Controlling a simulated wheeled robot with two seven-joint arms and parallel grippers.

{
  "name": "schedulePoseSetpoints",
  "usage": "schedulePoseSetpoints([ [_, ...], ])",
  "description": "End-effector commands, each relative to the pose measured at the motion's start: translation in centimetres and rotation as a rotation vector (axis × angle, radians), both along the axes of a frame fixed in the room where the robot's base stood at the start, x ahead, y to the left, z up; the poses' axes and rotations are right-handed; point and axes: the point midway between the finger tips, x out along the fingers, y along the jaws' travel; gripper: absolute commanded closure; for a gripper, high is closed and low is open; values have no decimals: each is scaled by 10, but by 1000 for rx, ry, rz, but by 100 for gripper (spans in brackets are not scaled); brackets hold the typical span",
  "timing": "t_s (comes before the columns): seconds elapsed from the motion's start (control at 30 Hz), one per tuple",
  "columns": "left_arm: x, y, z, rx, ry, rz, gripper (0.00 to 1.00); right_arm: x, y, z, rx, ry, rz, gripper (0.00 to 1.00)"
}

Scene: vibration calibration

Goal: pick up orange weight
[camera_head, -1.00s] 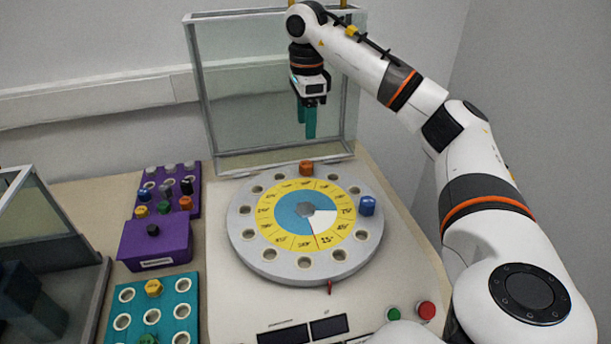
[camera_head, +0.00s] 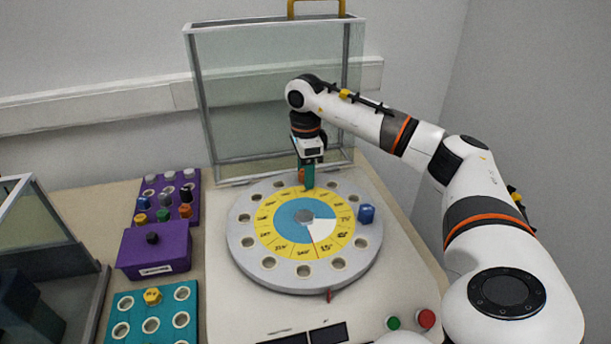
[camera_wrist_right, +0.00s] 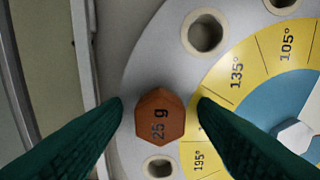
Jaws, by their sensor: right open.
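The orange weight (camera_wrist_right: 158,118), a hexagonal piece marked 25 g, sits on the grey rim of the round dial (camera_head: 262,262). In the head view the orange weight (camera_head: 301,175) shows only in part behind my right gripper (camera_head: 308,186). In the right wrist view my right gripper (camera_wrist_right: 160,104) is open, with one green finger on each side of the weight. Gaps show between both fingertips and the weight. A smaller orange weight (camera_head: 185,211) stands in the purple rack at the left. My left gripper is not in view.
A blue weight (camera_head: 366,214) stands on the dial's right rim. A glass guard (camera_head: 225,100) rises right behind the dial. A purple box (camera_head: 150,258), a teal rack (camera_head: 125,315) and a purple rack (camera_head: 140,185) are at the left. A red button (camera_head: 426,318) is at front right.

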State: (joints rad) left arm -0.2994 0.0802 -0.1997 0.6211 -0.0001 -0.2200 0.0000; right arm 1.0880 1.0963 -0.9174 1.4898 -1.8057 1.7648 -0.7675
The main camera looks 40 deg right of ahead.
Motion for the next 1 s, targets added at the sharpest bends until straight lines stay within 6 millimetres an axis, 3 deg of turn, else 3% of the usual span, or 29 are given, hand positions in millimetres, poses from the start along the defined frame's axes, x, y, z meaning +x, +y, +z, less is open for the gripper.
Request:
schedulePoseSetpoints([
  [0.13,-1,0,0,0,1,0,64,0,0,0,0,0,0,50],
  [0.4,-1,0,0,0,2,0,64,0,0,0,0,0,0,94],
  [0.73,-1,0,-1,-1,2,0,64,1,0,8,0,-4,0,94],
  [1.0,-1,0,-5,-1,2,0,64,2,0,59,1,-6,1,94],
])
